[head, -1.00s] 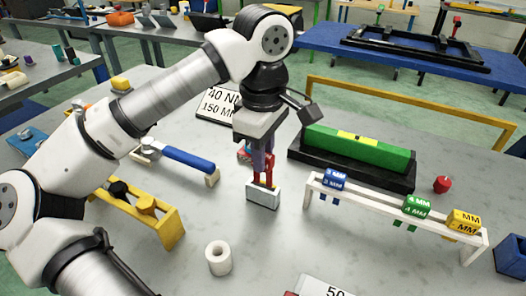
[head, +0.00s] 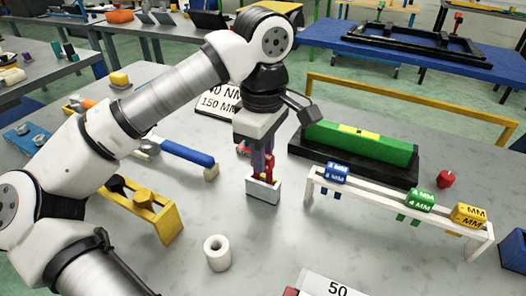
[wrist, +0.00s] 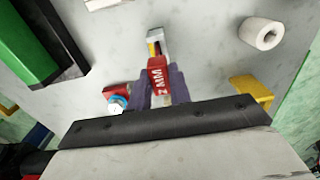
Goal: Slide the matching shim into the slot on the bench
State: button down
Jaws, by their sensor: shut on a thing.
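My gripper (head: 264,165) points down and its purple fingers are shut on a red shim (head: 269,168). In the wrist view the shim (wrist: 158,78) carries a white label that seems to read 2 MM. The pale slot block (head: 263,194) stands on the bench directly below the fingers. The shim's lower end is at the block's top opening; how deep it sits I cannot tell. In the wrist view the block (wrist: 155,33) shows just beyond the shim, with a yellow strip at its near end.
A white rack (head: 390,214) at right holds a blue shim (head: 336,173), a green shim (head: 420,200) and a yellow shim (head: 469,214). A green level (head: 360,145) lies behind. A white roll (head: 217,253), a blue-handled tool (head: 187,153) and a yellow stand (head: 150,212) are nearby.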

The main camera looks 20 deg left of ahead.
jog(key=shift+f+b, duration=1.3)
jog(key=shift+f, duration=0.2)
jog(key=c, duration=0.6)
grip_release()
jog(key=shift+c, duration=0.2)
jog(key=shift+r+p, duration=2.3)
jog(key=shift+r, duration=1.25)
jog(key=shift+f, duration=0.1)
